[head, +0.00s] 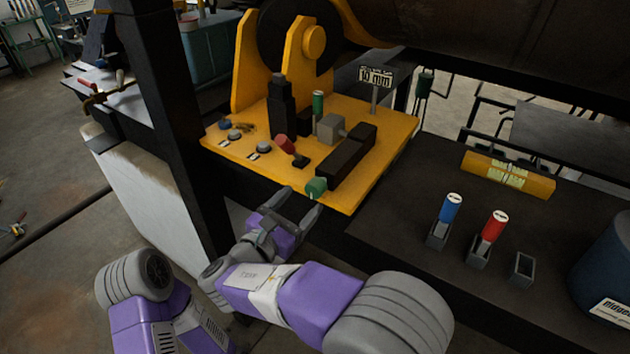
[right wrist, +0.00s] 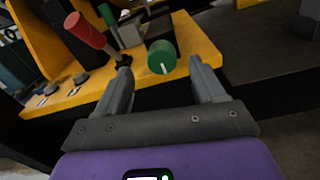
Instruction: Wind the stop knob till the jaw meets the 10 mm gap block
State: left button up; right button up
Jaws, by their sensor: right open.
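The stop knob is a green knob (head: 316,187) with a white mark, at the near end of a black slide housing (head: 346,158) on the yellow plate. A grey jaw block (head: 331,128) sits at the housing's side. A green gap block (head: 318,101) stands upright beside it, near a 10 mm sign (head: 375,77); whether block and jaw touch cannot be told. My right gripper (head: 302,200) is open and empty, in front of the knob. In the right wrist view, the knob (right wrist: 162,57) shows between the open fingers (right wrist: 160,72). My left gripper is not in view.
A red-handled lever (head: 284,143) stands left of the housing, close to my right fingers' approach. Blue (head: 451,207) and red (head: 494,224) blocks stand in holders beside an empty holder (head: 522,268). A dark upright column (head: 180,120) is left.

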aim_at(312, 192)
jog(key=x, duration=0.6)
jog(key=shift+w+d+f, duration=0.1)
jog(key=shift+w+d, duration=0.1)
jog(key=shift+d, duration=0.1)
jog(key=c, duration=1)
jog(key=shift+f+m+b, duration=0.2)
jog(key=shift+m+b, duration=0.6)
jog(key=shift+b, duration=0.25)
jog(key=shift+r+m+b, duration=0.15)
jog(key=shift+m+b, duration=0.25)
jog(key=shift+m, duration=0.2)
jog(key=shift+c, duration=0.2)
jog(key=o, duration=1)
jog(key=shift+o, duration=0.2)
